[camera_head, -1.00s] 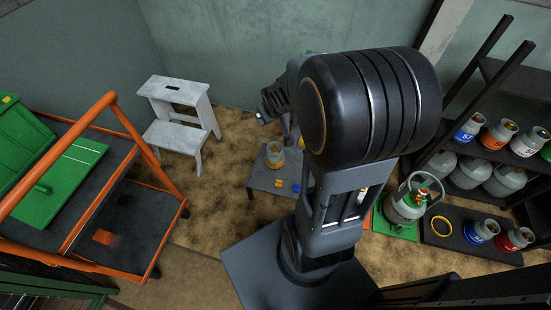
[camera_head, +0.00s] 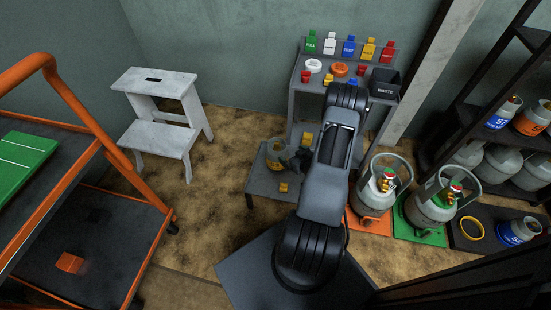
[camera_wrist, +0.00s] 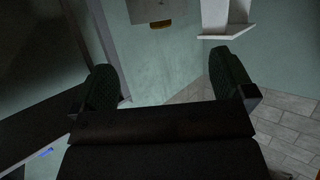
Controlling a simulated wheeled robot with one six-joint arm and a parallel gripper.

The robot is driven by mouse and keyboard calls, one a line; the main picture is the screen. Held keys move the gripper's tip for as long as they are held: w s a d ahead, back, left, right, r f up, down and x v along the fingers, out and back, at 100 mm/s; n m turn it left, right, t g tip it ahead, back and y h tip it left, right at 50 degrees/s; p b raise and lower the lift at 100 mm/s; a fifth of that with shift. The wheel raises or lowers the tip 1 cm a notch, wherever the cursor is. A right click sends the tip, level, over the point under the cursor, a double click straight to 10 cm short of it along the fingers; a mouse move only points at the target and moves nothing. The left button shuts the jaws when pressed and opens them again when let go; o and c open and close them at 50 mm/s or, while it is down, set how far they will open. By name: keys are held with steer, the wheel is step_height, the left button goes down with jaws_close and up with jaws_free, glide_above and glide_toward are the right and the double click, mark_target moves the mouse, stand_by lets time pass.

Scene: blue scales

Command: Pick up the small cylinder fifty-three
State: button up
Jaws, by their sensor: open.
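Small grey cylinders with coloured number bands stand on the dark rack at the right of the head view. One has a blue band (camera_head: 500,116), one an orange band (camera_head: 531,120), and another blue-banded one (camera_head: 518,232) stands lower down. I cannot make out a fifty-three on any of them. My gripper (camera_wrist: 167,88) is open and empty in the wrist view, with wall and tiled floor beyond its fingers. In the head view it is partly hidden by my arm, by the low grey table (camera_head: 262,185), well left of the rack.
Two large grey cylinders stand on an orange mat (camera_head: 370,222) and a green mat (camera_head: 420,232). A workbench (camera_head: 300,95) stands behind. A white step stool (camera_head: 160,138) and orange cart (camera_head: 125,195) are at left.

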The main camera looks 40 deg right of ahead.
mark_target(279, 147)
steer(key=b+x, duration=0.1)
steer(key=x, duration=0.5)
steer(key=shift+w+d+f, duration=0.15)
steer(key=shift+w+f, duration=0.05)
steer(key=shift+f, duration=0.05)
steer(key=b+x, duration=0.1)
steer(key=x, duration=0.1)
steer(key=b+x, duration=0.1)
steer(key=x, duration=0.1)
steer(key=shift+w+f+b, duration=0.15)
steer(key=shift+f+b, duration=0.2)
steer(key=shift+w+f, duration=0.1)
steer(key=shift+w, duration=0.3)
steer(key=shift+c, duration=0.3)
steer(key=c, duration=1.3)
steer(key=shift+c, duration=0.7)
